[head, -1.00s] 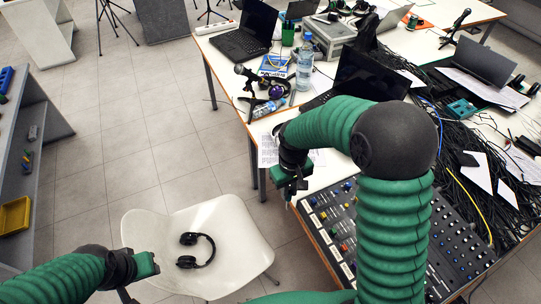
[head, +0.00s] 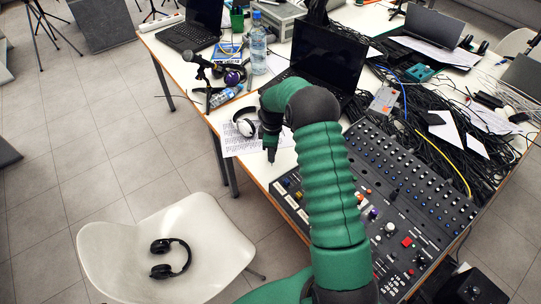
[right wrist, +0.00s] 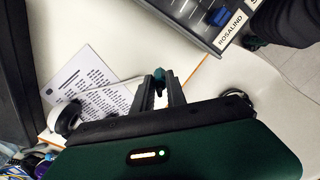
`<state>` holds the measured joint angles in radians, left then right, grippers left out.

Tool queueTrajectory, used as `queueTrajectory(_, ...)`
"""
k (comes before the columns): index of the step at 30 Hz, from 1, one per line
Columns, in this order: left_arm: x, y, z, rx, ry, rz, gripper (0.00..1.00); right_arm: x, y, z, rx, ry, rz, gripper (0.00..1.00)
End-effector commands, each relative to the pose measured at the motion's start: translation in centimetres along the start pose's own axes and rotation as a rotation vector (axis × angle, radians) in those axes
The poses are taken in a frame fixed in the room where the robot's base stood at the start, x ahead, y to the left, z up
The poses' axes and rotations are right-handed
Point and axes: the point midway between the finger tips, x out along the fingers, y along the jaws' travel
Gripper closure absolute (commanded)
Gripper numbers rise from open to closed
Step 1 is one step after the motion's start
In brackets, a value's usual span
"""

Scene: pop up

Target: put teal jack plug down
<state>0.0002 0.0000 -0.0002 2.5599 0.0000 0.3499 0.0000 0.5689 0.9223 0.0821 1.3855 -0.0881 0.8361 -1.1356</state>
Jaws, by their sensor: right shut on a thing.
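My right gripper (head: 271,154) hangs over the white table, between the printed sheet and the mixing console. In the right wrist view the right gripper (right wrist: 161,96) is shut on a small teal piece, the teal jack plug (right wrist: 160,77). The plug sits between the two dark fingertips, with white tabletop around it. I cannot tell whether it touches the table. In the head view the plug is too small to make out. My left gripper is out of view.
The mixing console (head: 375,195) lies right of the gripper. White headphones (head: 244,122) and a printed sheet (head: 232,143) lie left of it. A laptop (head: 322,62) stands behind. A white chair (head: 115,250) holds black headphones (head: 170,258). Bare tabletop (head: 286,160) is narrow here.

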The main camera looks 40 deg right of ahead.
Motion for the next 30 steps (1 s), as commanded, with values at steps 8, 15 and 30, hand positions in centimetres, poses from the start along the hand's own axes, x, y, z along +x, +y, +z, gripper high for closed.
queueTrajectory(8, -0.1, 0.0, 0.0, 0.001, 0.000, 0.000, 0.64, 2.5, -0.1, 0.0, 0.001, -0.001, 0.000, 1.00)
queueTrajectory(15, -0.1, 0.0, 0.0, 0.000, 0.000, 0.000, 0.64, 2.4, -0.1, -0.1, 0.001, -0.001, 0.000, 0.61)
queueTrajectory(30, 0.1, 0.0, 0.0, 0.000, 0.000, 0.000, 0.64, -1.6, 0.1, -0.1, 0.001, 0.002, 0.005, 0.61)
